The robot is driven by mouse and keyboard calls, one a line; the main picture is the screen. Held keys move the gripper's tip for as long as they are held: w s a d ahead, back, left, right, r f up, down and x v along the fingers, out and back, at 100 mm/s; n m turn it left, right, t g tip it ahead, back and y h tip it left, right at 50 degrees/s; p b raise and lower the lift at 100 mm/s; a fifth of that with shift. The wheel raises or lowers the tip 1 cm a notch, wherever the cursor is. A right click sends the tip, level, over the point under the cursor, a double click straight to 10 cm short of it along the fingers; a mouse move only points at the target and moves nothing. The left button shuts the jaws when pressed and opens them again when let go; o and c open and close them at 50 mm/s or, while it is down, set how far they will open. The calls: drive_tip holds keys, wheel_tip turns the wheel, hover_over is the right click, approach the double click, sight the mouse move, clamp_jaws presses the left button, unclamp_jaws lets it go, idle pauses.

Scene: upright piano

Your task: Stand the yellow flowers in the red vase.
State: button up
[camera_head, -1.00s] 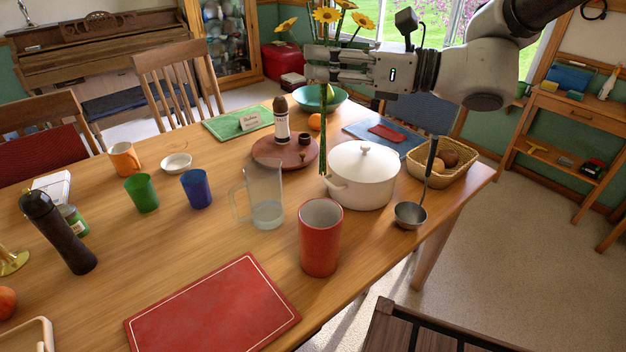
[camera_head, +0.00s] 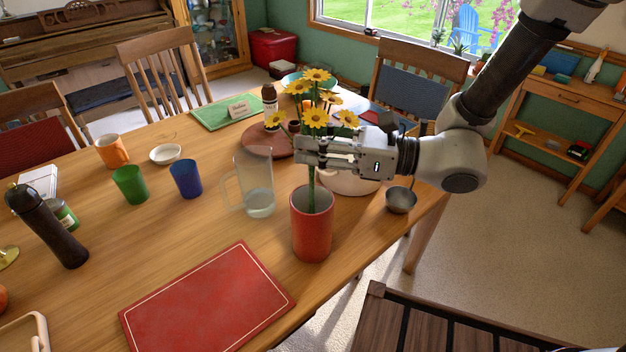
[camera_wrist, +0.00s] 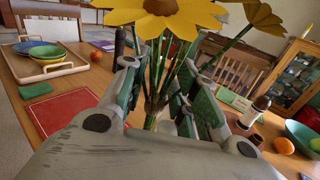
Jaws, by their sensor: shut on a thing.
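The yellow flowers (camera_head: 316,117) are a bunch with dark centres and green stems. My gripper (camera_head: 303,152) is shut on their stems and holds them upright above the red vase (camera_head: 311,232). The stems run down into the mouth of the red vase, which stands upright near the table's front edge. Their lower ends are hidden inside it, so I cannot tell whether they touch the bottom. In the wrist view the yellow blooms (camera_wrist: 165,14) fill the top, and the stems pass between my gripper's fingers (camera_wrist: 160,95).
A clear pitcher (camera_head: 257,185) stands just left of the vase. A white pot (camera_head: 345,183) and a ladle (camera_head: 401,200) are behind and right, partly behind my gripper. A red placemat (camera_head: 208,300) lies at front left. Blue (camera_head: 186,179) and green (camera_head: 130,184) cups stand further left.

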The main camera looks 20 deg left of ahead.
drive_tip(key=shift+f, duration=2.35)
drive_tip(key=shift+f, duration=0.15)
drive_tip(key=o, duration=1.1)
drive_tip(key=w+d, duration=0.1)
drive_tip(key=d, duration=1.1)
drive_tip(key=shift+w, duration=0.4)
